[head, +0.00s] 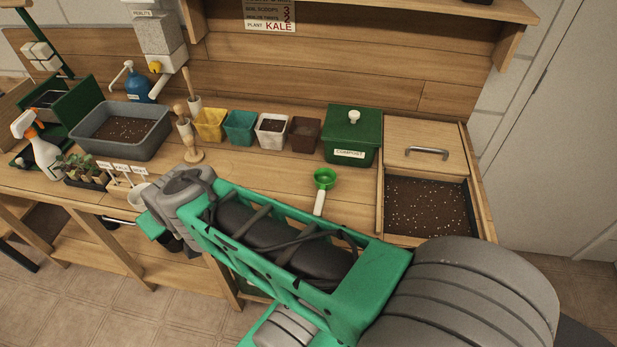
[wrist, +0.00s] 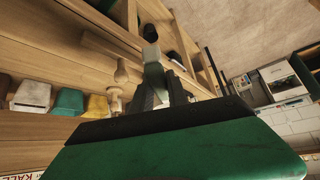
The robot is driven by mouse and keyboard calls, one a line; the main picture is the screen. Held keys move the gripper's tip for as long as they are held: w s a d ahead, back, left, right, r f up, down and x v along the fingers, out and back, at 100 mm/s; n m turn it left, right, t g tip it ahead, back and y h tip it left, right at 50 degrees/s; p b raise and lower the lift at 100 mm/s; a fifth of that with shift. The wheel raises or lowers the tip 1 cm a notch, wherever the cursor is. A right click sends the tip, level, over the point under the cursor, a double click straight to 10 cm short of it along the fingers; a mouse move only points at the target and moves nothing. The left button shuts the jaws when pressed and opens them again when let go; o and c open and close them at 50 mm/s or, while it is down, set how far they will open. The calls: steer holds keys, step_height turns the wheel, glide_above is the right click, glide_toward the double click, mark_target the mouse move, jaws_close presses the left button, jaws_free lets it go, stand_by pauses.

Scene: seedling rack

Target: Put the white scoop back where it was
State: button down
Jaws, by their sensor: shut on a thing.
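The white scoop (wrist: 152,58) is between the jaws of my gripper (wrist: 160,88) in the wrist view; its pale handle end shows, and the jaws are shut on it. In the head view a white rounded piece (head: 137,197), apparently the scoop's bowl, shows just left of my wrist, over the bench's front edge. My arm hides the fingers and the rest of the scoop there. A second scoop, green with a white handle (head: 319,202), lies on the bench right of my arm.
The wooden bench (head: 255,181) holds a grey soil tub (head: 160,140), wooden dibbers (head: 182,122), several coloured pots (head: 240,127), a green compost box (head: 342,122) and a soil bin (head: 383,190). Seedlings (head: 82,168) and white labels (head: 124,168) stand near the front left.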

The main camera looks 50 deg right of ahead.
steer(key=s+d+r+m+g+h, duration=0.15)
steer(key=s+d+m+h, duration=0.35)
steer(key=d, duration=0.6)
steer(key=s+d+r+m+g+h, duration=0.1)
steer(key=s+d+m+g+h, duration=0.15)
steer(key=d+m, duration=0.65)
steer(key=s+d+r+m+g+y, duration=0.1)
steer(key=s+d+r+m+g, duration=0.1)
steer(key=s+d+m+g, duration=0.35)
steer(key=s+d+r+m+g+y, duration=0.1)
steer(key=s+d+r+m+g, duration=0.15)
steer(key=s+m, duration=0.45)
steer(key=shift+n, duration=0.35)
steer(key=d+f, duration=0.4)
steer(key=d+f+p, duration=0.1)
steer(key=d+f, duration=0.3)
steer(key=f, duration=0.1)
steer(key=d+f+p, duration=0.1)
steer(key=d+f, duration=0.3)
steer(key=shift+w+d+f, duration=0.3)
steer(key=shift+w+d, duration=0.05)
steer(key=shift+f, duration=0.15)
